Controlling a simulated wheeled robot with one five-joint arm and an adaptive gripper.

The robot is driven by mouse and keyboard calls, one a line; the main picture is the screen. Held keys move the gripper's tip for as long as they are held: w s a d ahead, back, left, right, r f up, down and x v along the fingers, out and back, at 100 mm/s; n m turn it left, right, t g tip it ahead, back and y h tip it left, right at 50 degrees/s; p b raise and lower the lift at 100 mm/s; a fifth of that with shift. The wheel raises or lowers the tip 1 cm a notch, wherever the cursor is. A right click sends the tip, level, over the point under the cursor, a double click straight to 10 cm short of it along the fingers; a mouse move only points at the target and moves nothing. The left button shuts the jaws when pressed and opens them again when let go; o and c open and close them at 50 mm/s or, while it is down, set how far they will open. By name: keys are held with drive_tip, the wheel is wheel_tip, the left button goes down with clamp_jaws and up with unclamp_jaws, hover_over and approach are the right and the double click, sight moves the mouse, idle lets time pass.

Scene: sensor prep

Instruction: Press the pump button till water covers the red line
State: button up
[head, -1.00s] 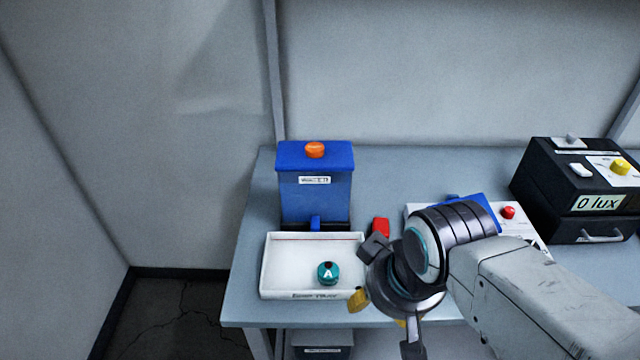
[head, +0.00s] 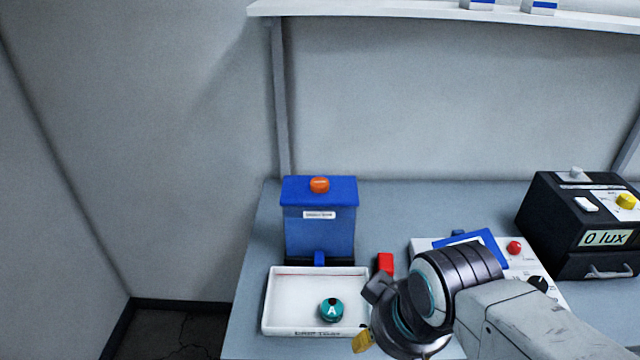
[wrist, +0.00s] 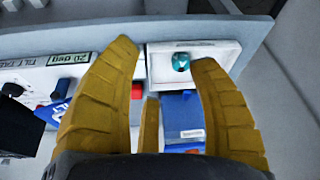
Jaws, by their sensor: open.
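A blue tank (head: 320,228) with an orange button (head: 319,185) on its lid stands at the back left of the bench. A small blue spout (head: 319,258) is at its lower front. A white tray (head: 268,312) sits before it, with a faint red line (head: 300,275) on its inner back wall. A teal puck marked A (head: 331,310) is in the tray; I cannot make out water there. My gripper (wrist: 165,52) is open and empty, with yellow fingers. In the head view it is right of the tray, mostly hidden by my wrist. The wrist view shows the tank (wrist: 183,120) between the fingers.
A red block (head: 385,262) stands right of the tray. Further right are a white panel with a red knob (head: 514,248), a blue-framed item (head: 484,240) and a black box reading "0 lux" (head: 570,225). A shelf (head: 400,20) runs above. The bench behind the panel is clear.

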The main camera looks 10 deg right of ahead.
drive_tip(key=shift+c, duration=0.5)
clamp_jaws()
drive_tip(key=c, duration=1)
unclamp_jaws()
